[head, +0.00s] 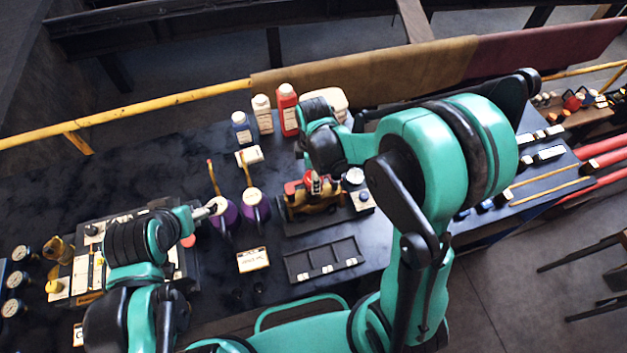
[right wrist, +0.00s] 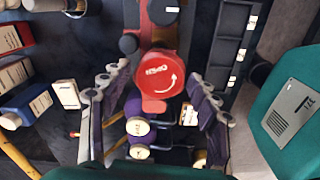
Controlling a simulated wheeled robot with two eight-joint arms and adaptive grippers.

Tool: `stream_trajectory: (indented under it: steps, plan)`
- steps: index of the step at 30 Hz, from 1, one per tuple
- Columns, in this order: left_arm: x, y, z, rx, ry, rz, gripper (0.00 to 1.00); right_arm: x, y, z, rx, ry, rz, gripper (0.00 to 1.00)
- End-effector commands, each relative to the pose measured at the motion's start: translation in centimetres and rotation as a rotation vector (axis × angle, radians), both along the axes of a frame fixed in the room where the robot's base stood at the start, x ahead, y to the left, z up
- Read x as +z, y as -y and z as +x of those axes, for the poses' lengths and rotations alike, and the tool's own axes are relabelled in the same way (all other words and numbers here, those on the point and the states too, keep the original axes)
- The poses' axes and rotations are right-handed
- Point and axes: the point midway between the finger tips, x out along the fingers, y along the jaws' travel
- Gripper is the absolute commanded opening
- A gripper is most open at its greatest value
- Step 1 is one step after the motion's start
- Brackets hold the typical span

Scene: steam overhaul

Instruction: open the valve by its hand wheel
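The valve (head: 318,206) stands on a dark stand on the bench in the head view, a brass-coloured body with red parts. In the right wrist view its red hand wheel (right wrist: 157,73) faces the camera, with "OPEN" and a curved white arrow on it. My right gripper (right wrist: 155,82) is open, one finger on each side of the wheel with gaps visible. In the head view my right arm reaches over the valve and partly hides it. My left gripper (head: 205,211) is beside the purple cans, away from the valve; its finger opening is too small to judge.
Two purple cans (head: 256,205) stand left of the valve. White, red and blue bottles (head: 288,108) stand behind it. A black compartment tray (head: 325,260) lies in front. Gauges (head: 15,281) are at far left. Dark bench surface is clear at the back left.

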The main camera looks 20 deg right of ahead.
Motion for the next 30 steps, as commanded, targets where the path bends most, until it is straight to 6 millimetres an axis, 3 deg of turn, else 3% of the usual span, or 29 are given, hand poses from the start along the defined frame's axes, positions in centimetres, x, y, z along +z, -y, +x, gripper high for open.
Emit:
stream_trajectory:
  steps: [1,3,6,10,19,30]
  plan:
    - [0.0,0.0,0.0,0.000,0.000,0.000,0.88,0.0,0.0,0.0,0.000,0.000,0.000,0.43]
    - [0.0,0.0,0.0,0.000,0.000,0.000,0.88,0.0,0.0,0.0,0.000,0.000,0.000,0.24]
    - [0.0,0.0,0.0,0.000,0.000,0.000,0.88,0.0,0.0,0.0,0.000,0.000,0.000,0.17]
    - [-0.3,0.0,0.0,0.000,0.000,0.000,0.88,-0.1,0.0,0.0,0.057,0.000,0.000,0.17]
    - [-1.4,0.0,0.0,0.000,0.000,0.000,0.88,-0.1,0.0,0.0,0.453,0.000,0.000,0.17]
    - [-1.5,0.0,0.0,0.000,0.000,0.000,0.88,-0.1,0.0,0.0,0.515,0.000,0.000,0.17]
